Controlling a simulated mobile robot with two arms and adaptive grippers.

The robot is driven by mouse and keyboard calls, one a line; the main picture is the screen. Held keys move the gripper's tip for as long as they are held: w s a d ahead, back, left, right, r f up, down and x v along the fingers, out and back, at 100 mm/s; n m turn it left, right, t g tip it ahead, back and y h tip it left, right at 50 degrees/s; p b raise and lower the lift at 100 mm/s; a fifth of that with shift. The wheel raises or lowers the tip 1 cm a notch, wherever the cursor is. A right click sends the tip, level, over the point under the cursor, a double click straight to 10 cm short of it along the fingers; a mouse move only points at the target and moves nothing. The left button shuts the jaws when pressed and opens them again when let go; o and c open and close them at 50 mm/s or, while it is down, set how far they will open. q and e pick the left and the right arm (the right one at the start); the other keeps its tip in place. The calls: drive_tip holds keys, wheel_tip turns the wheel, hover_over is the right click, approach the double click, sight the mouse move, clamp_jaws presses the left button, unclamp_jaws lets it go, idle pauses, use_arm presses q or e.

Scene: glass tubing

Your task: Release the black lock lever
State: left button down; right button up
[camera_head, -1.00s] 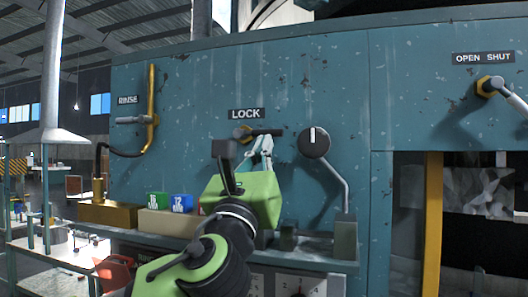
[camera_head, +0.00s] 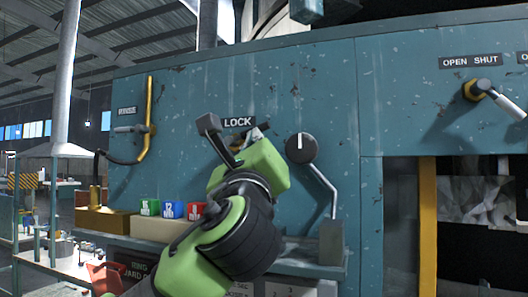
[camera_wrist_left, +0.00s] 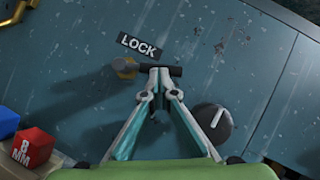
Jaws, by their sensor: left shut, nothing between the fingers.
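The black lock lever (camera_wrist_left: 174,71) runs nearly level to the right from its brass hub (camera_wrist_left: 123,69), under the LOCK label (camera_wrist_left: 138,45) in the left wrist view. My left gripper (camera_wrist_left: 160,71) is shut and empty. Its fingertips overlap the middle of the black lever; I cannot tell whether they touch it. In the head view the green gripper body covers most of the lever and hub, below the LOCK label (camera_head: 238,122). My right gripper is not in view.
A round black dial (camera_head: 301,149) sits just right of my left gripper. Green, blue and red blocks (camera_head: 172,210) stand on the ledge at lower left. A brass RINSE pipe (camera_head: 149,115) is further left, and an OPEN SHUT lever (camera_head: 487,95) far right.

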use_arm(q)
drive_tip(key=shift+w+a+r+n+g+y, duration=0.1)
drive_tip(key=shift+a+r+n+g+y, duration=0.45)
drive_tip(key=shift+n, duration=0.95)
drive_tip(key=shift+w+a+r+n+g+y, duration=0.1)
drive_tip(key=shift+r+n+g+y, duration=0.5)
drive_tip(key=shift+r+n+y, duration=0.7)
drive_tip(key=shift+w+a+r+n+g+y, duration=0.1)
drive_tip(key=shift+a+r+n+g+y, duration=0.4)
drive_tip(key=shift+n, duration=1.2)
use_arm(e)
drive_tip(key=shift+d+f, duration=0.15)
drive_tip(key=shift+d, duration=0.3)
use_arm(q)
drive_tip(key=shift+r, duration=0.3)
drive_tip(key=shift+w+a+r+b, duration=0.1)
drive_tip(key=shift+a+r+b, duration=0.1)
drive_tip(key=shift+b, duration=0.1)
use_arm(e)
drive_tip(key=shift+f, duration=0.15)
use_arm(q)
drive_tip(key=shift+w+a+r, duration=0.15)
drive_tip(key=shift+a+r, duration=0.1)
drive_tip(key=shift+a, duration=0.1)
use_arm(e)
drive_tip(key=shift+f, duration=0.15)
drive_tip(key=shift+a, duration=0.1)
